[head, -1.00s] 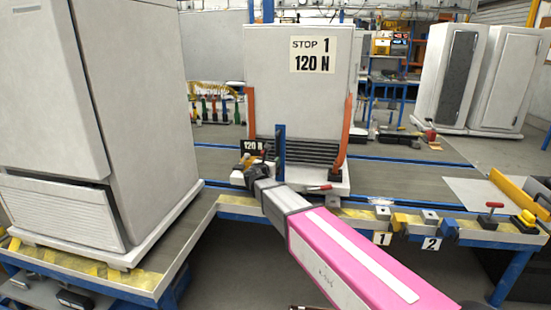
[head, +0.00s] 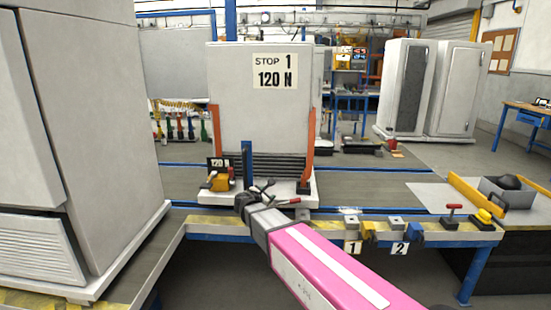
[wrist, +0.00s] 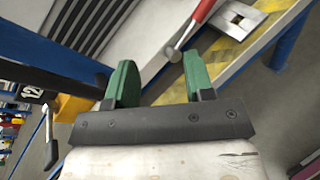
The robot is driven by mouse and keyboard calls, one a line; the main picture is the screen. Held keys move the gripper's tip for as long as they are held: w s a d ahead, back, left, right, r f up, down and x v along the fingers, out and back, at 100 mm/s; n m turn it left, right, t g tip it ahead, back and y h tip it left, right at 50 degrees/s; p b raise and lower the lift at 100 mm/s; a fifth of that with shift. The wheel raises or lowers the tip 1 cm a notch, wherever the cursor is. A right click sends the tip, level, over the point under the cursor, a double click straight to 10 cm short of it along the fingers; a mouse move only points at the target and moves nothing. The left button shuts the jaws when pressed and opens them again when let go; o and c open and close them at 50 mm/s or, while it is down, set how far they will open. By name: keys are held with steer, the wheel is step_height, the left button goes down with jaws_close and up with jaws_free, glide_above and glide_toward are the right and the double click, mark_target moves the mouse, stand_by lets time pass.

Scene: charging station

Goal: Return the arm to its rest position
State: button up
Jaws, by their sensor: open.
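My arm, with a pink casing (head: 335,265), reaches from the lower right toward the bench in the head view. My gripper (head: 258,190) is at its far end, in front of the cabinet marked STOP 1 120 N (head: 255,115). In the wrist view my gripper (wrist: 158,75) has two green fingers spread apart with nothing between them. A red-handled lever (wrist: 200,18) lies just beyond the fingertips; it also shows in the head view (head: 281,201). I cannot tell how far it is from the fingers.
A yellow clamp (head: 220,183) and a blue post (head: 247,163) stand by the cabinet's base. A large white cabinet (head: 95,130) fills the left. The floor at lower left centre is clear.

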steer(key=s+d+f+m+g, duration=0.3)
steer(key=s+d+f+m, duration=0.15)
steer(key=d, duration=0.25)
steer(key=s+d+f+m+g, duration=0.3)
steer(key=d+m, duration=0.2)
steer(key=d, duration=0.1)
steer(key=s+d+f+m+g, duration=0.3)
steer(key=d+f+m, duration=0.15)
steer(key=d, duration=0.25)
steer(key=s+d+f+m+g+y, duration=0.2)
steer(key=s+d+m+y, duration=0.1)
steer(key=s+m, duration=0.3)
steer(key=s+d+f+m+g+y, duration=0.2)
steer(key=s+d+f+m+y, duration=0.1)
steer(key=s+m, duration=0.2)
steer(key=shift+s+d+m+y, duration=0.2)
steer(key=shift+s+m+y, duration=0.15)
steer(key=shift+s, duration=0.6)
steer(key=shift+o, duration=0.4)
